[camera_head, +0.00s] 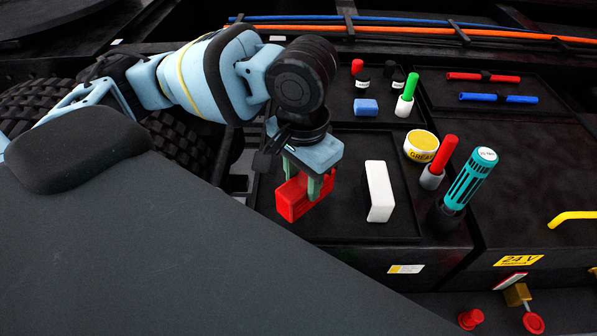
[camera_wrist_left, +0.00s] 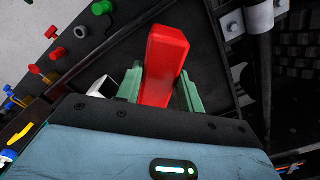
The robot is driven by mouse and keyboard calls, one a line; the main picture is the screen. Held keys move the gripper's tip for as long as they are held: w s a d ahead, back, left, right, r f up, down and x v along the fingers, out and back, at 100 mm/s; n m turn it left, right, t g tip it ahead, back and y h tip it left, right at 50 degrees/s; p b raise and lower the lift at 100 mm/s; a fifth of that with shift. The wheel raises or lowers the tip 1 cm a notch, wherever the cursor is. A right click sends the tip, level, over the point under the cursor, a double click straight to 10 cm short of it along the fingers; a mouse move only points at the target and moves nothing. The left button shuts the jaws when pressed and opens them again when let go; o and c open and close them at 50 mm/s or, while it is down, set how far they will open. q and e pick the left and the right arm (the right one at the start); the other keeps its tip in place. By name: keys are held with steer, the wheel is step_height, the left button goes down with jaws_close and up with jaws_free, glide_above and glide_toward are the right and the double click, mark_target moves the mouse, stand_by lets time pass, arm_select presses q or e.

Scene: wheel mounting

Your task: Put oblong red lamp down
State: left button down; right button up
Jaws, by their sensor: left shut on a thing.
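The oblong red lamp (camera_head: 297,196) is in the head view, at the left end of a shallow black tray (camera_head: 345,231). My left gripper (camera_head: 308,182) comes down on it from above, with its green fingers shut on the lamp's sides. In the left wrist view the red lamp (camera_wrist_left: 164,66) stands between the two green fingers of the left gripper (camera_wrist_left: 157,88). I cannot tell whether the lamp's underside touches the tray floor. My right gripper does not show in either view.
A white oblong block (camera_head: 379,191) stands just right of the lamp. Further right are a yellow grease tin (camera_head: 420,146), a red-topped cylinder (camera_head: 441,160) and a teal cylinder (camera_head: 470,178). The tray floor between lamp and white block is clear.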

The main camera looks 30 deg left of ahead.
mark_target(298, 175)
arm_select(q)
steer(key=w+a+f+b, duration=0.1)
steer(key=w+a+f, duration=0.2)
steer(key=shift+w+f, duration=0.1)
steer(key=shift+f, duration=0.45)
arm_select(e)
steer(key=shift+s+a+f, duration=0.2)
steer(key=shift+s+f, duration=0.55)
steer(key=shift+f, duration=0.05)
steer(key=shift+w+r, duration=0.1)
arm_select(q)
steer(key=c, duration=1.3)
jaws_free()
steer(key=o, duration=0.4)
steer(key=shift+f, duration=0.1)
